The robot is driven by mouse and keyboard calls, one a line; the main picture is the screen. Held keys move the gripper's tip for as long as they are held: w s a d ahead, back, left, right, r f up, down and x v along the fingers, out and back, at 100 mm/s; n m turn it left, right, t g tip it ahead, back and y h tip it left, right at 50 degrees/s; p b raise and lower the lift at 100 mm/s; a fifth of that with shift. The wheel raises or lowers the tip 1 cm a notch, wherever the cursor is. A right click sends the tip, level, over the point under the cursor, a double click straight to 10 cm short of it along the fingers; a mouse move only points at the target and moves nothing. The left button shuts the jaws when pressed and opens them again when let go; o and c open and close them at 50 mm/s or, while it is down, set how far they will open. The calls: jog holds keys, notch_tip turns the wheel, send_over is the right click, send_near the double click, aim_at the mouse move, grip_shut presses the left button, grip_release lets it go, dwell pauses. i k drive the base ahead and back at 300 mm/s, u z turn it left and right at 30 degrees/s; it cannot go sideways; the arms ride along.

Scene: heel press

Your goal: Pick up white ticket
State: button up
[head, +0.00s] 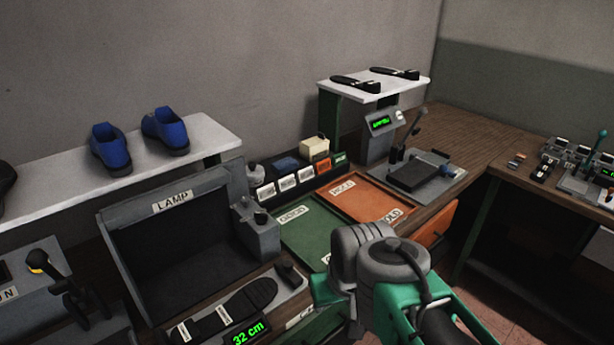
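I cannot tell for certain which object is the white ticket. Several small white cards with dark print stand in a row on a dark rack, among them a left card (267,191), a middle card (288,182) and a right card (307,172). Two small white pieces also lie on or beside a black sole shape at the bottom, a lower one (184,333) and an upper one (223,312). My arm's grey and green wrist links are at the lower middle, right of these. My gripper's fingers do not show.
A green tray (302,228) and an orange tray (362,199) lie before the rack. A LAMP box (180,245) stands left, below a shelf with blue shoes (110,150). A lever press (420,175) stands behind the trays. A side bench (540,180) holds more devices.

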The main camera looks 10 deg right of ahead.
aim_at(286, 183)
jog(key=u, duration=2.65)
jog(key=k, duration=0.9)
jog(key=z, duration=1.2)
jog(key=i, duration=1)
